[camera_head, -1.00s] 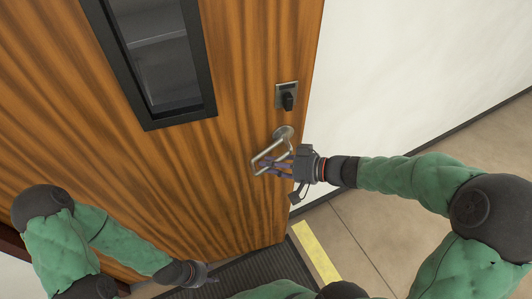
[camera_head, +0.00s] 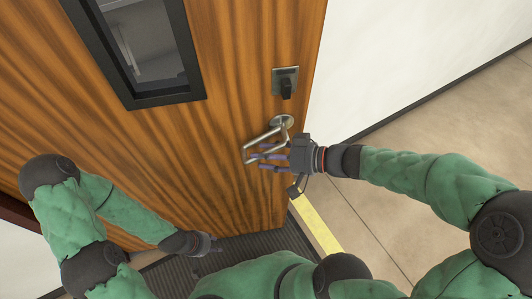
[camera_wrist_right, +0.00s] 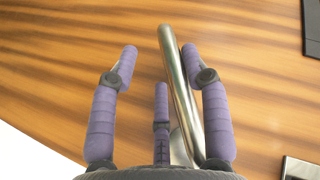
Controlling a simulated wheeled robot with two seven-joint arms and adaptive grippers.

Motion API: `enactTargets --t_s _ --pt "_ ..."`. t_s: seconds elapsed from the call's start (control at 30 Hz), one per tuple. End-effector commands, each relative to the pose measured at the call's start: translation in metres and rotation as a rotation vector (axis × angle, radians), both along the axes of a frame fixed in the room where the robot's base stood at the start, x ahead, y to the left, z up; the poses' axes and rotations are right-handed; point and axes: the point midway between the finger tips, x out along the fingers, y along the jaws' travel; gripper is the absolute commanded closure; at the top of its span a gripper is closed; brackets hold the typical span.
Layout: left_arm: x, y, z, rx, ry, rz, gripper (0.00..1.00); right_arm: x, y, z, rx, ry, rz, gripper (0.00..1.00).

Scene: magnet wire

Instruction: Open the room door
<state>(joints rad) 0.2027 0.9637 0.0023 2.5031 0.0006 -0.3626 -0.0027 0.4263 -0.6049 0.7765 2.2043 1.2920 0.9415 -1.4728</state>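The room door (camera_head: 215,150) is brown striped wood and fills much of the head view; I cannot tell if it is ajar. Its silver lever handle (camera_head: 264,136) points left and down from a round base near the right edge. My right gripper (camera_head: 260,158) is at the lever with purple fingers spread. In the right wrist view the handle (camera_wrist_right: 176,85) runs between the open fingers (camera_wrist_right: 160,75), close beside the right one; I see no firm grip. My left gripper (camera_head: 212,243) hangs low, away from the handle; its fingers are too small to read.
A black-framed window (camera_head: 140,50) is in the door's upper part. A dark lock knob (camera_head: 286,85) sits above the handle. A white wall (camera_head: 400,60) stands to the right, with tan floor (camera_head: 440,130) below. A dark mat (camera_head: 255,258) and a yellow strip (camera_head: 315,225) lie below the door.

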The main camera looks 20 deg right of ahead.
Motion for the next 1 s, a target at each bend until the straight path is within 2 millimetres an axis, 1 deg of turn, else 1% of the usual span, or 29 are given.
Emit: enactTargets --t_s 0.3,0.43,0.57,1.0 --pt "0.0 0.0 0.0 0.0 0.0 0.0 0.6 0.001 -0.001 0.002 -0.002 -0.006 -0.001 0.51" --pt "0.0 0.0 0.0 0.0 0.0 0.0 0.6 -0.002 -0.007 0.005 -0.001 -0.009 -0.005 0.51" --pt "0.0 0.0 0.0 0.0 0.0 0.0 0.6 -0.01 -0.019 0.009 -0.002 -0.008 -0.008 0.51" --pt "0.0 0.0 0.0 0.0 0.001 0.0 0.6 -0.047 -0.069 0.031 -0.002 -0.005 -0.007 0.51"
